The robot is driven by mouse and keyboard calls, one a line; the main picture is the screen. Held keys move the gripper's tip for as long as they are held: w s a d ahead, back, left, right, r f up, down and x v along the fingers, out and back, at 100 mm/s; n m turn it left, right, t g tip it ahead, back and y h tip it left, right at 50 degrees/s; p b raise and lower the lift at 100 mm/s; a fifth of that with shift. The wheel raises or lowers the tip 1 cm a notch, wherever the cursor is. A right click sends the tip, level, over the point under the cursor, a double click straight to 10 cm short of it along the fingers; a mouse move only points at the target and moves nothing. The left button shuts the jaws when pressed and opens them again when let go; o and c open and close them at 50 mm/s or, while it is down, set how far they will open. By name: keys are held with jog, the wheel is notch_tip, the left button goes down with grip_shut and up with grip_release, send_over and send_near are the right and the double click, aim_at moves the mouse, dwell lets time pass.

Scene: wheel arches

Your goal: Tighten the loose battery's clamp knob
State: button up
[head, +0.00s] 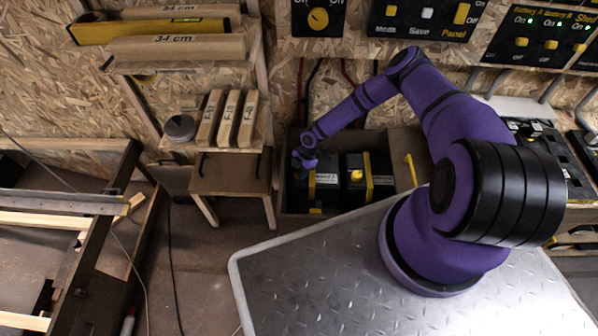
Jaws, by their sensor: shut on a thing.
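Two black batteries stand side by side in a brown box (405,180) against the chipboard wall. The right battery (383,186) has a yellow strap across it and a yellow clamp knob (356,175) on top. My gripper (298,172) is over the left end of the left battery (325,191), reaching down from my purple arm. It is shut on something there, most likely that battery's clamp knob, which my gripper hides. Yellow shows low on the left battery's front. I cannot tell how tight either clamp is.
A wooden stool (232,185) stands just left of the box, below a small shelf with several marked blocks (228,118) and a round grey tin (180,127). Switch panels (420,20) hang above. A wooden frame (75,240) fills the left; bare floor lies between.

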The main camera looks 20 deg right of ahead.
jog(key=m+t, duration=0.2)
jog(key=m, duration=0.3)
jog(key=shift+s+a+m, duration=0.1)
jog(key=shift+m, duration=0.2)
jog(key=m+t, duration=0.2)
jog(key=m, duration=0.2)
jog(key=shift+m, duration=0.3)
jog(key=m+t+h, duration=0.1)
jog(key=m, duration=0.3)
jog(key=shift+s, duration=0.1)
jog(key=shift+a+m+t+h, duration=0.1)
jog(key=shift+m+t+h, duration=0.3)
jog(key=shift+m, duration=0.8)
jog(key=shift+m+t+h, duration=0.1)
jog(key=shift+m+h, duration=0.5)
jog(key=shift+m, duration=0.6)
jog(key=o, duration=0.9)
jog(key=v, duration=1.1)
